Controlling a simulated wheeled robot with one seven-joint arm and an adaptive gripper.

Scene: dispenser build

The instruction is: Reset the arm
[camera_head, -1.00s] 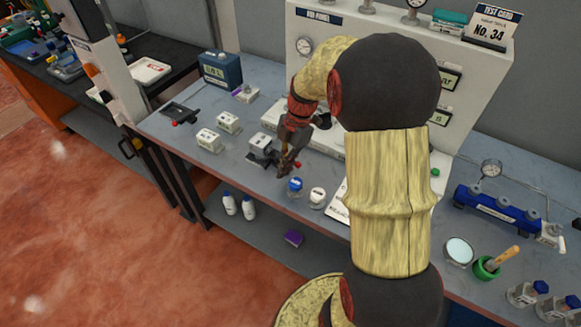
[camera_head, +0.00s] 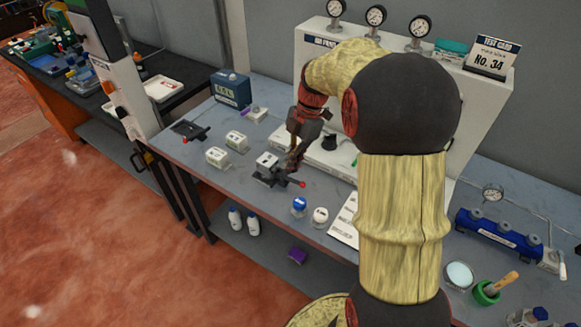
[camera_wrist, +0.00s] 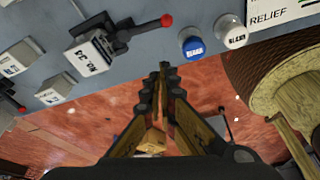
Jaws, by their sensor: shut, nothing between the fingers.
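My arm reaches over the bench, and my gripper (camera_head: 292,168) hangs above the bench top near a small dark clamp fixture (camera_head: 274,170) with a white block and a red-knobbed lever. In the wrist view my gripper (camera_wrist: 164,68) is shut and empty, its fingertips together over the bench's front edge. The fixture (camera_wrist: 92,52) there is at upper left, apart from the fingers, its block marked No. 34. Part of the bench behind my arm is hidden.
A blue-capped jar (camera_head: 299,206) and a white-capped jar (camera_head: 320,216) stand near the front edge. White blocks (camera_head: 217,157) sit to the left. A panel with gauges (camera_head: 480,100) stands behind. A blue manifold (camera_head: 498,230) and a green mortar (camera_head: 486,293) are at right.

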